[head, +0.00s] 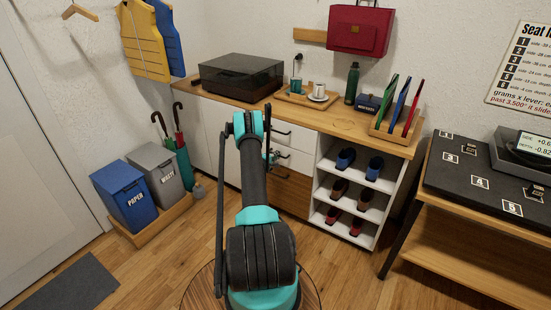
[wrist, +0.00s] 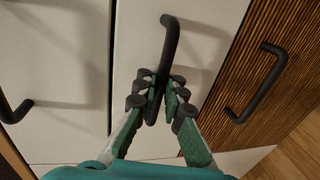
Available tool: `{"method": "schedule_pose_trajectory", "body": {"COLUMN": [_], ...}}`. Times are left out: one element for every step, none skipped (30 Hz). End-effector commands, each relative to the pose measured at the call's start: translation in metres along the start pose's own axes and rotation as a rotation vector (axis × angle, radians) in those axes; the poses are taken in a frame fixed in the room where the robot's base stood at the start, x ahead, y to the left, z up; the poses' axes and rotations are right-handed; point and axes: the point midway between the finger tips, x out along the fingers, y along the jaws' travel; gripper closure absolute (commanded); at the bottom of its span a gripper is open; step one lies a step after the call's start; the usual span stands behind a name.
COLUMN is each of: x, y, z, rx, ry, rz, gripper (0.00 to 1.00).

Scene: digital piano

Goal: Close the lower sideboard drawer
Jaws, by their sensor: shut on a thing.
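The sideboard (head: 240,96) stands against the back wall, with two white drawer fronts above a wooden front in its middle section. The lower white drawer front (wrist: 205,45) fills the middle of the wrist view, and part of it shows in the head view (head: 298,160). Its black bar handle (wrist: 170,42) lies between the fingers of my gripper (wrist: 160,92), which is shut on it. In the head view my arm hides most of the gripper and much of the drawer. I cannot tell how far the drawer stands out.
The upper drawer's handle (wrist: 14,110) is left in the wrist view; the wooden front's handle (wrist: 258,85) is right. An open shoe rack (head: 322,190) is right of the drawers. Bins (head: 122,194) stand left, a low table (head: 470,245) right. Wooden floor (head: 150,275) is clear nearby.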

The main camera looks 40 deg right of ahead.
Motion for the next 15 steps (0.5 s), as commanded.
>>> {"method": "schedule_pose_trajectory", "body": {"x": [0.0038, 0.0039, 0.0037, 0.0037, 0.0037, 0.0038, 0.0039, 0.0039, 0.0039, 0.0039, 0.0038, 0.0036, 0.0035, 0.0034, 0.0034], "y": [0.001, 0.0011, 0.0012, 0.0012, 0.0013, 0.0014, 0.0015, 0.0015, 0.0015, 0.0015, 0.0014, 0.0013, 0.0013, 0.0012, 0.0011], "z": [0.0003, 0.0001, -0.0001, -0.0001, -0.0001, -0.0002, -0.0002, -0.0003, -0.0003, -0.0003, -0.0002, -0.0002, -0.0002, -0.0001, -0.0001], "rx": [0.0, 0.0, 0.0, 0.0, 0.0, 0.0, 0.0, 0.0, 0.0, 0.0, 0.0, 0.0, 0.0, 0.0, 0.0], "ry": [-0.001, 0.0, 0.0, 0.001, 0.001, 0.001, 0.001, 0.001, 0.001, 0.001, 0.001, 0.001, 0.001, 0.001, 0.001], "rz": [0.0, 0.0, 0.001, 0.001, 0.001, 0.001, 0.001, 0.001, 0.001, 0.001, 0.001, 0.001, 0.001, 0.001, 0.001], "gripper": [1.0, 1.0, 1.0, 1.0, 1.0, 1.0, 1.0, 0.92, 0.87, 0.83, 0.81, 0.81, 0.81, 0.81, 0.81]}}
